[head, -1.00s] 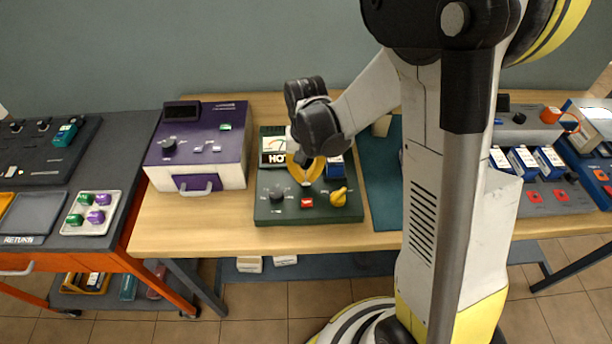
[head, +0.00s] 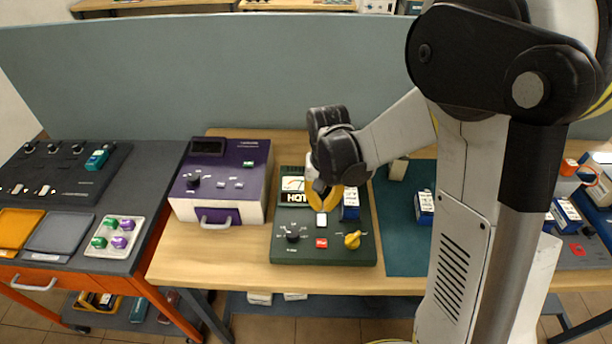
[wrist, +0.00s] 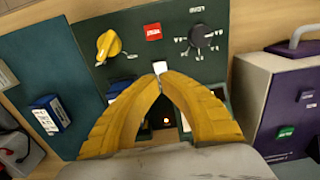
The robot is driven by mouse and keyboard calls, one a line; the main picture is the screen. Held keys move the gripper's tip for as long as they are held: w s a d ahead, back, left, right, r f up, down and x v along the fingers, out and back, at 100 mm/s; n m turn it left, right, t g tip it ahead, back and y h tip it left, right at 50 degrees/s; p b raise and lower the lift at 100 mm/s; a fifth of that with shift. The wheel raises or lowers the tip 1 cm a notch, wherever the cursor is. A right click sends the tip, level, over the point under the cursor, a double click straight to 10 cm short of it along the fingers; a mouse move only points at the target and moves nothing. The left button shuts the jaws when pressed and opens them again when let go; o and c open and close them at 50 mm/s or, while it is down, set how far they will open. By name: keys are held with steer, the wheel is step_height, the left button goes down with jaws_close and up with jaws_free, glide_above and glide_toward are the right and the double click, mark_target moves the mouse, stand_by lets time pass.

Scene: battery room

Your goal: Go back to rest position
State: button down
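My gripper (head: 322,209) is over the dark green panel box (head: 282,252) on the wooden table. Its yellow fingers also show in the wrist view (wrist: 160,78), their tips drawn together with nothing seen between them. A small white square button (head: 321,219) lies just beyond the tips; it also shows in the wrist view (wrist: 160,67). Whether the tips touch it I cannot tell. The panel also has a red button (head: 321,242), a yellow knob (head: 353,239) and a black dial (head: 292,234). My fingers hide part of the panel's back half.
A purple and white box (head: 221,182) stands left of the panel. A blue and white block (head: 350,204) stands at the panel's right side. A teal mat (head: 402,257) lies to the right. A grey-blue partition (head: 220,80) rises behind the table.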

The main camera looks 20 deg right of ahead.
steer(key=shift+s+r, duration=0.15)
steer(key=shift+r, duration=0.3)
steer(key=s+r+n+t+b, duration=0.3)
steer(key=s+r+t+b, duration=0.2)
steer(key=s+r, duration=0.5)
steer(key=shift+s+n+t+b, duration=0.3)
steer(key=shift+s+t, duration=0.8)
steer(key=shift+s, duration=0.1)
